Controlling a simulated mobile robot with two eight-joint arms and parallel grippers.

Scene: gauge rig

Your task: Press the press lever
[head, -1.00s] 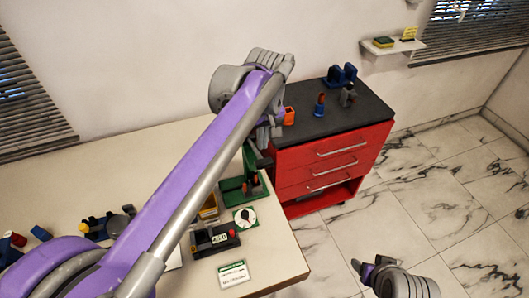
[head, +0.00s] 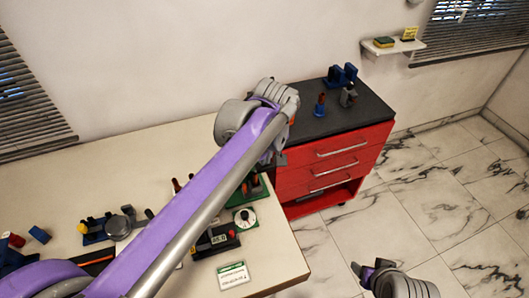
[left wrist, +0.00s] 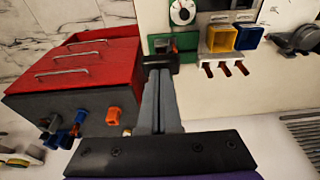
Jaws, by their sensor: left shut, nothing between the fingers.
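The press is a green stand (head: 256,187) at the right end of the white table in the head view, mostly hidden behind my left arm. Its green base with red and dark parts also shows in the left wrist view (left wrist: 160,42). My left gripper (head: 279,159) is by the press, near the cabinet's edge, partly covered by its own arm. In the left wrist view its grey fingers (left wrist: 158,80) are together and empty. A black bar lies at their tips, in line with the press; I cannot tell whether they touch. My right gripper (head: 370,269) is over the floor, its jaws unclear.
A red drawer cabinet (head: 335,160) with small parts on its dark top stands right beside the table. A white dial (head: 245,218), a meter (head: 215,240) and a label card (head: 233,276) lie near the press. Yellow (left wrist: 221,38) and blue (left wrist: 249,37) bins are close by.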

